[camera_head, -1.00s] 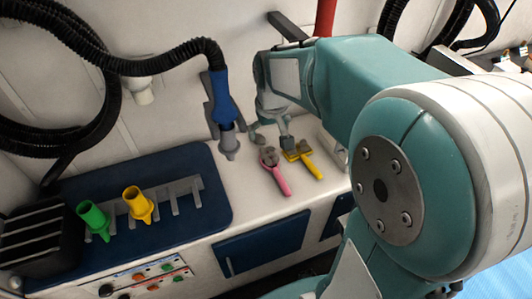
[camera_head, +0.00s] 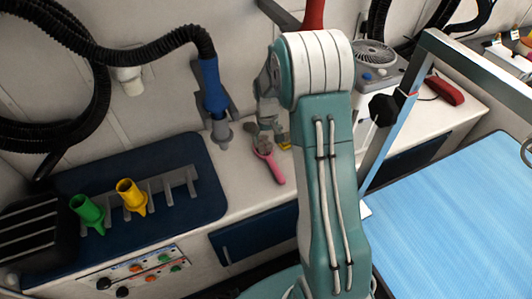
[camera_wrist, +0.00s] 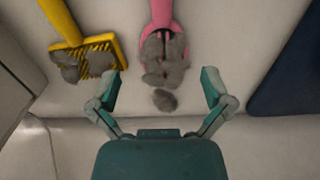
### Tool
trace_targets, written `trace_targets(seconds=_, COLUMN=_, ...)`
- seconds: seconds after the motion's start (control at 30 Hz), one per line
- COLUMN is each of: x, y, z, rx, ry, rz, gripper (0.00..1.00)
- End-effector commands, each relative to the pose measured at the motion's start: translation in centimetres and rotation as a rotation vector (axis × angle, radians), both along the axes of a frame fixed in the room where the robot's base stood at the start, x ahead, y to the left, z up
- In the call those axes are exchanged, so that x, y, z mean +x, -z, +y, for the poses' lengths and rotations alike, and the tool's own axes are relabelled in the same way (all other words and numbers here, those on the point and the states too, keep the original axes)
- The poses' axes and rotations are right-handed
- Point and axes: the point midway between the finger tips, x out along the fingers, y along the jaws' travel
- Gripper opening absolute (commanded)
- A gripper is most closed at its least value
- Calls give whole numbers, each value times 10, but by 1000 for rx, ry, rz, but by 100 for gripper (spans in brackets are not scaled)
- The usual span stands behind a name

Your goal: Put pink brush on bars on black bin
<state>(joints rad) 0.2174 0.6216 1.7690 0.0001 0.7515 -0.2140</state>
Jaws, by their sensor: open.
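The pink brush (camera_head: 274,168) lies on the white counter, its handle toward the counter's front edge. In the wrist view its pink frame (camera_wrist: 160,14) shows at top centre, with grey fur clumped over its head. My gripper (camera_wrist: 158,84) is open and empty, its two fingers on either side of the brush's head end, with a loose fur tuft between them. In the head view my gripper (camera_head: 266,128) hangs at the brush's far end, partly hidden by my arm. The black bin (camera_head: 38,238) stands at the far left, with bars across its top.
A yellow brush (camera_wrist: 85,52) with fur lies left of the pink one in the wrist view. A blue mat (camera_head: 190,215) holds green (camera_head: 88,211) and yellow nozzles (camera_head: 131,196) and a grey rack. A blue dryer nozzle (camera_head: 213,90) hangs between brush and mat. A blue table (camera_head: 460,220) is at right.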

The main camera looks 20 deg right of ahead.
Motion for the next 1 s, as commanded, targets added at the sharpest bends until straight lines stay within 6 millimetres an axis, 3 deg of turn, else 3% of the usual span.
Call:
trace_targets(seconds=0.5, x=2, y=62, z=4, rx=0, ry=-1, rz=1, gripper=100)
trace_targets(seconds=0.8, x=2, y=68, z=3, rx=0, ry=0, rz=-1, gripper=100)
trace_targets(seconds=0.87, x=2, y=68, z=3, rx=0, ry=0, rz=-1, gripper=78)
trace_targets(seconds=0.97, x=2, y=68, z=3, rx=0, ry=0, rz=-1, gripper=33)
trace_targets(seconds=1.0, x=2, y=68, z=3, rx=0, ry=0, rz=-1, gripper=31)
